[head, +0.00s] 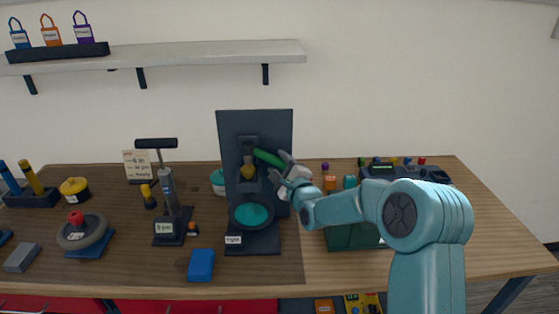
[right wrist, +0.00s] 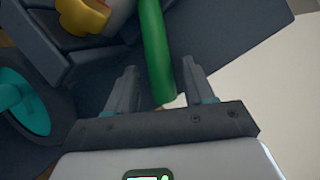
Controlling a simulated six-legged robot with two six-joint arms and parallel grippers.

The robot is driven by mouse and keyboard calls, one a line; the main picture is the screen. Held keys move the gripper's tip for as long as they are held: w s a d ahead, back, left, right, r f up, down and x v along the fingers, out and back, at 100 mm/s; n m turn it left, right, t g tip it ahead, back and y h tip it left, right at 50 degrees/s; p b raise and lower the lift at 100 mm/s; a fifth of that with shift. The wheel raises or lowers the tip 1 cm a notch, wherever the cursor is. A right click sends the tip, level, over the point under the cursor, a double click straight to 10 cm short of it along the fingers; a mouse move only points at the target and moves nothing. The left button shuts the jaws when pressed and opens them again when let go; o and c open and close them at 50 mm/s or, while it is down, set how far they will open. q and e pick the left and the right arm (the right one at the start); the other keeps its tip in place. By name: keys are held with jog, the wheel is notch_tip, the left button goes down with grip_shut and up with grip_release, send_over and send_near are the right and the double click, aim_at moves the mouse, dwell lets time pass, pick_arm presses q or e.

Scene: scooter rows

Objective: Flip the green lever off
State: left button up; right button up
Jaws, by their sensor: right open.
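The green lever (head: 268,157) sticks out to the right from a dark upright panel (head: 228,125) on the table. A yellow part (head: 248,171) sits below the lever's mount. My right gripper (head: 284,168) is at the lever's outer end. In the right wrist view the green lever (right wrist: 154,50) runs down between the two fingers of my open right gripper (right wrist: 155,95), with a gap visible on the left side. Contact on the right side is hard to tell. My left gripper does not show.
A round dark holder with a teal centre (head: 252,216) stands on the panel's base. A pump (head: 170,195) and a blue block (head: 201,265) are to the left. A shelf (head: 180,55) hangs above.

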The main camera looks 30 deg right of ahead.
jog(key=shift+w+d, duration=0.15)
grip_shut()
